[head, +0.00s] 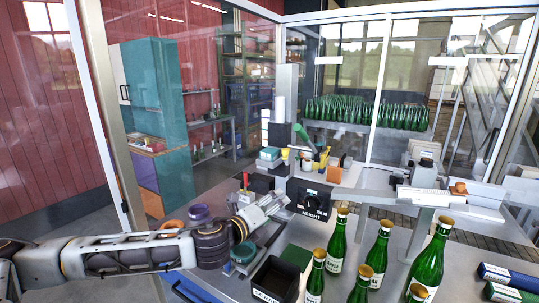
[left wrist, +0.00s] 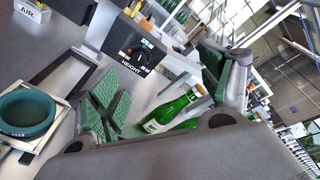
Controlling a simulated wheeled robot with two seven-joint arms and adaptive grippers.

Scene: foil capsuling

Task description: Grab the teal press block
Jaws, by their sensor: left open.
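A round teal piece (head: 243,254) sits low on the bench beside my left wrist. In the left wrist view a round, hollow-topped teal piece (left wrist: 27,112) sits in a pale square frame at the left edge. A smaller teal box (head: 269,154) stands farther back; I cannot tell for certain which teal piece is the press block. My left gripper (head: 268,207) is open and empty above the bench, in front of the HEIGHT box. Its green-padded fingers (left wrist: 160,82) are spread apart in the left wrist view, to the right of the round teal piece. My right gripper is not in view.
The black HEIGHT box (head: 311,200) stands just beyond my left fingertips. A dark open box (head: 275,281) and several green bottles (head: 337,245) stand at the front right. A purple ring (head: 198,213) and an orange ring (head: 172,226) lie behind my left forearm.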

